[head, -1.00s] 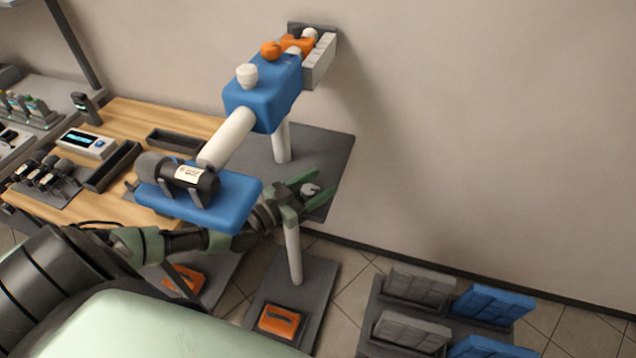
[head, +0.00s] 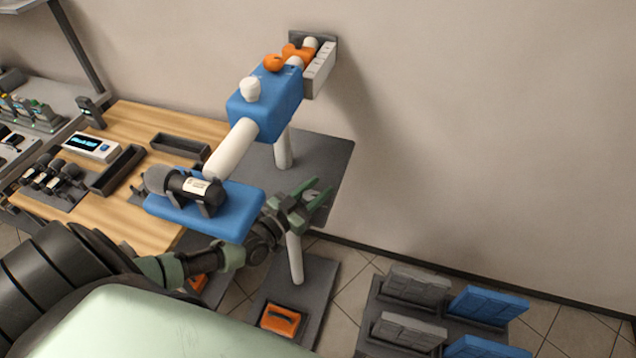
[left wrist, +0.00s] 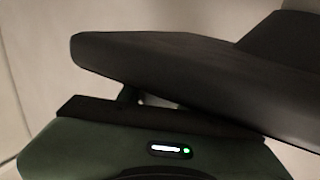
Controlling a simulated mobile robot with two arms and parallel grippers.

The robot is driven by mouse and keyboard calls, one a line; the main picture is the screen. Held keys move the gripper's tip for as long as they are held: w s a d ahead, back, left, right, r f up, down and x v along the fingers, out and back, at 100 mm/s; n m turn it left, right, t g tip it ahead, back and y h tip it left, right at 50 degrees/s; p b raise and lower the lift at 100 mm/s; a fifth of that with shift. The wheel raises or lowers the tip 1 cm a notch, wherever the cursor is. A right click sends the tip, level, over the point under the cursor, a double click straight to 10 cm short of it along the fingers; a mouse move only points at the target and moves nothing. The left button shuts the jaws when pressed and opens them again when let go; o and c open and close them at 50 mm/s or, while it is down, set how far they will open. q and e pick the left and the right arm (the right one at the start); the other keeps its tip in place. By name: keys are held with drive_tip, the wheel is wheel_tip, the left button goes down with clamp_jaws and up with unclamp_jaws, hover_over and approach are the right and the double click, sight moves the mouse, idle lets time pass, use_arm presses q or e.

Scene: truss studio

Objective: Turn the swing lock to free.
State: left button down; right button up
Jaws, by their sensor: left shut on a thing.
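The blue swing-arm unit (head: 266,104) hangs from the wall bracket (head: 322,68), with a white knob (head: 250,89) and an orange knob (head: 274,63) on it. A white tube (head: 232,148) leads from it down to a blue tray (head: 216,217). Which part is the swing lock I cannot tell for certain. My left gripper (head: 312,197), green-fingered, is right of the tray near the top of a white post (head: 296,260). It is shut on a small pale piece (head: 311,194), partly hidden by the fingers.
A dark microphone-like cylinder (head: 182,186) lies on the blue tray, close to my left wrist. The wooden table (head: 135,118) is at left. Grey and blue panels (head: 488,306) stand in a rack on the floor at right. The wall side at right is clear.

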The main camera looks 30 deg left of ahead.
use_arm(q)
drive_tip(key=n+y+p, duration=0.1)
drive_tip(key=y, duration=0.1)
drive_tip(key=n+y+p, duration=0.1)
drive_tip(key=y, duration=0.1)
drive_tip(key=n+y+p, duration=0.1)
drive_tip(key=p, duration=0.1)
drive_tip(key=shift+a+r+n+y, duration=0.2)
drive_tip(key=shift+a+n+y, duration=0.1)
drive_tip(key=shift+n+y, duration=0.1)
drive_tip(key=n+y, duration=0.1)
drive_tip(key=n+y+p, duration=0.1)
drive_tip(key=y, duration=0.1)
drive_tip(key=shift+a+f+g+y, duration=0.15)
drive_tip(key=shift+a+g+y, duration=0.15)
drive_tip(key=shift+g, duration=0.1)
drive_tip(key=shift+s+a+n+g+y, duration=0.15)
drive_tip(key=shift+n+g+y, duration=0.25)
drive_tip(key=shift+n+y, duration=0.3)
drive_tip(key=shift+a+n+g+y, duration=0.15)
drive_tip(key=shift+n+g+y, duration=0.3)
drive_tip(key=shift+y, duration=0.35)
drive_tip(key=shift+a+n+y+p, duration=0.1)
drive_tip(key=shift+n+y+p, duration=0.15)
drive_tip(key=shift+y+p, duration=0.05)
drive_tip(key=c, duration=0.9)
unclamp_jaws()
drive_tip(key=shift+c, duration=0.2)
drive_tip(key=shift+s, duration=0.1)
